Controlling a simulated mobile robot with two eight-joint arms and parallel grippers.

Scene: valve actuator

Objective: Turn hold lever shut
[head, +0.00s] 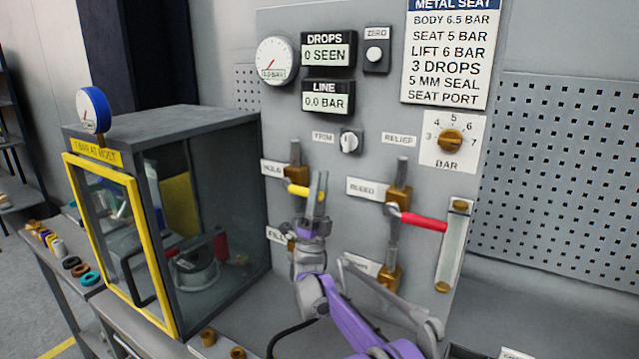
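The hold lever (297,189) is a short yellow handle on a brass valve, next to the HOLD label (271,169) on the grey panel. It points right, roughly level with a slight downward tilt. My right gripper (318,187), on a purple and grey arm, points up at the lever's free end. Its two fingers overlap the lever tip in the head view, with a little yellow showing by them. I cannot tell whether they touch or grip it. My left gripper is not in view.
A red bleed lever (423,222) sticks out to the right of my gripper, near a sight tube (455,245). A yellow-framed test cabinet (190,215) stands on the left. The LINE display (327,102) reads 0.0 BAR. A relief knob (451,141) is higher up.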

